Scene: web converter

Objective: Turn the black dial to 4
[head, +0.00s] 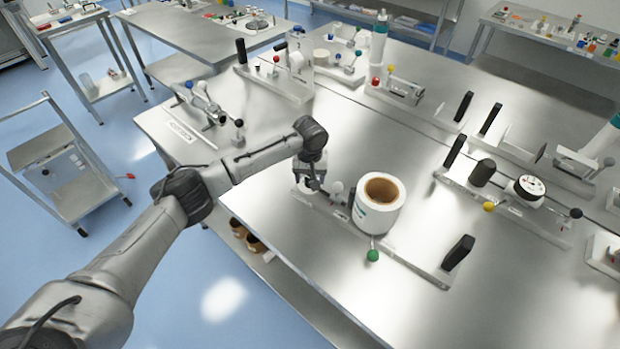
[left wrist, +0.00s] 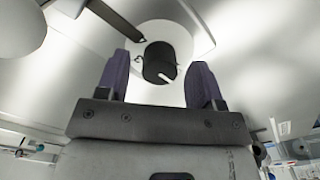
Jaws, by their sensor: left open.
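In the left wrist view, a black dial (left wrist: 158,62) with a white pointer line sits on a pale, shiny round face. The pointer slants toward the lower right; no numbers are readable. My left gripper (left wrist: 160,66) is open, with one dark finger on each side of the dial and a visible gap on both sides. In the head view, my left gripper (head: 314,182) is low over the near station, left of a white roll. This dial cannot be made out there; my gripper and wrist probably hide it. My right gripper is not in view.
The white roll (head: 364,217) with a brown core stands close to the right of my gripper. A green ball knob (head: 372,255) and a black upright plate (head: 458,252) are on the same station. Other stations with knobs and plates stand farther back and right on the steel table (head: 400,140).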

